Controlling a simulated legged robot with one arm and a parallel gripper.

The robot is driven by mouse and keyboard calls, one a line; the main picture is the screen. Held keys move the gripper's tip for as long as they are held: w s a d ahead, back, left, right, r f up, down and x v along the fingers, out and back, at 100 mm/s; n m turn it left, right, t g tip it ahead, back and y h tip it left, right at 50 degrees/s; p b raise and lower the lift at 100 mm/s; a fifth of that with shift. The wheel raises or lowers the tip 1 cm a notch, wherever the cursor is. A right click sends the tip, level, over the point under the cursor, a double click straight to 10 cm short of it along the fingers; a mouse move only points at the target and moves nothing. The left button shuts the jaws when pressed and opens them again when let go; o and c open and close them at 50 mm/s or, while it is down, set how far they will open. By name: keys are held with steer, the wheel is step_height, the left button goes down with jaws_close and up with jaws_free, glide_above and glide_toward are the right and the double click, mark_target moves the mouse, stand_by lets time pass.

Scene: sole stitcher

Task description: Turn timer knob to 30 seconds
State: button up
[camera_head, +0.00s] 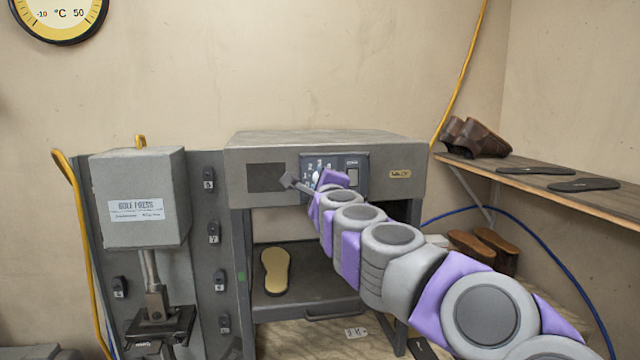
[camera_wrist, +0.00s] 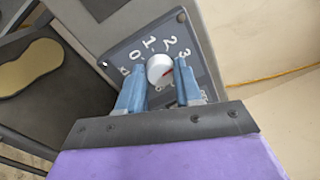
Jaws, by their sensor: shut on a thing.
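The timer knob (camera_wrist: 159,68) is a round white knob on a dark dial panel (camera_wrist: 118,58) with white numerals 0, 1, 2 and 3 along its upper side. My gripper (camera_wrist: 159,75) has its two blue fingers on either side of the knob and is shut on it. A small red mark shows on the knob's lower right, by the right finger. Further numerals near the fingers are partly hidden. In the head view the panel (camera_head: 362,185) is on the front of the grey machine, and my gripper (camera_head: 319,182) covers part of the dial.
The grey machine (camera_head: 410,155) has an open bay below with a tan sole (camera_head: 275,270) on its plate. A press (camera_head: 140,185) stands to the left. A shelf (camera_head: 600,195) with shoes and dark soles is at the right.

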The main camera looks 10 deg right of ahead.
steer(key=shift+f+m, duration=0.3)
steer(key=shift+m, duration=0.3)
steer(key=shift+f, duration=0.1)
steer(key=o, duration=0.8)
steer(key=shift+c, duration=0.2)
steer(key=shift+o, duration=1.4)
steer(key=shift+w, duration=0.1)
steer(key=shift+r, duration=0.2)
steer(key=s+f+b, duration=0.1)
steer(key=s+b, duration=0.1)
steer(key=s, duration=1.5)
steer(key=shift+s+a, duration=0.15)
steer(key=shift+a, duration=0.05)
